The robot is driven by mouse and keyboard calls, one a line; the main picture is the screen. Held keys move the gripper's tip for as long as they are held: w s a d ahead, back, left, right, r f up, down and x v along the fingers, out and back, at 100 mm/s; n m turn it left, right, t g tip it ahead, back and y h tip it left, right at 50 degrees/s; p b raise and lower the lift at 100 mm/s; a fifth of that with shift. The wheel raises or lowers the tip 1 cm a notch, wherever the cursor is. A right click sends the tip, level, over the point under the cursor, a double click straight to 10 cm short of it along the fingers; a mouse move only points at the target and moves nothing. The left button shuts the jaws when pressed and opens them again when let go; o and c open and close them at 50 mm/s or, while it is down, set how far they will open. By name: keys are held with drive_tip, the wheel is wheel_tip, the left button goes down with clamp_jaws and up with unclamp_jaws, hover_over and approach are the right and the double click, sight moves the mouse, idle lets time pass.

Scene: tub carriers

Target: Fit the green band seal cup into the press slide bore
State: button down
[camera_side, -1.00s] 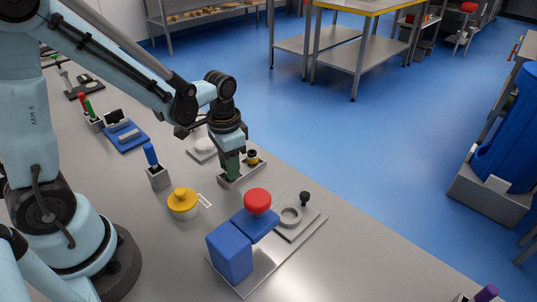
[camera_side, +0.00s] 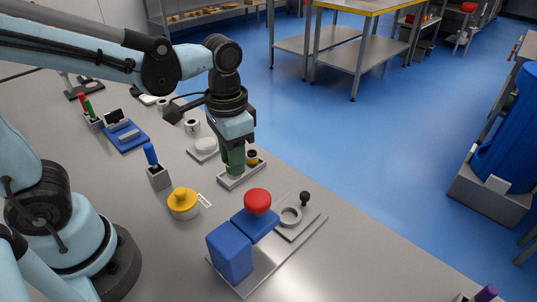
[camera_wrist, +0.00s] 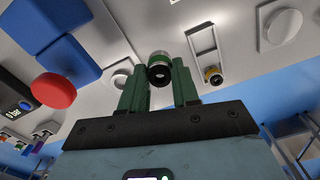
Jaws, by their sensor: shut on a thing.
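My gripper (camera_wrist: 159,80) has green fingers and is shut on the green band seal cup (camera_wrist: 160,62), a small pale cup with a dark opening in its end. In the side view my gripper (camera_side: 236,169) is low over the grey tray (camera_side: 228,186), and the cup is not clear there. The press has a blue body (camera_side: 230,251), a red knob (camera_side: 257,201) and a slide with a grey ring around its bore (camera_side: 291,216). The press slide bore lies to the right of and nearer than my gripper in the side view, apart from it.
A yellow-banded cup (camera_side: 252,157) stands in the tray beside my gripper. A yellow-lidded pot (camera_side: 183,203), a holder with a blue-handled tool (camera_side: 157,177) and a white round dish (camera_side: 204,147) stand nearby. A black knob (camera_side: 305,198) rises beside the bore.

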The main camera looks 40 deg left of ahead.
drive_tip(key=w+d+r, duration=0.2)
drive_tip(key=w+d, duration=0.2)
drive_tip(key=d, duration=0.7)
drive_tip(key=shift+w+f, duration=0.15)
drive_tip(key=shift+f, duration=4.55)
drive_tip(key=c, duration=0.8)
unclamp_jaws()
drive_tip(key=shift+f, duration=0.15)
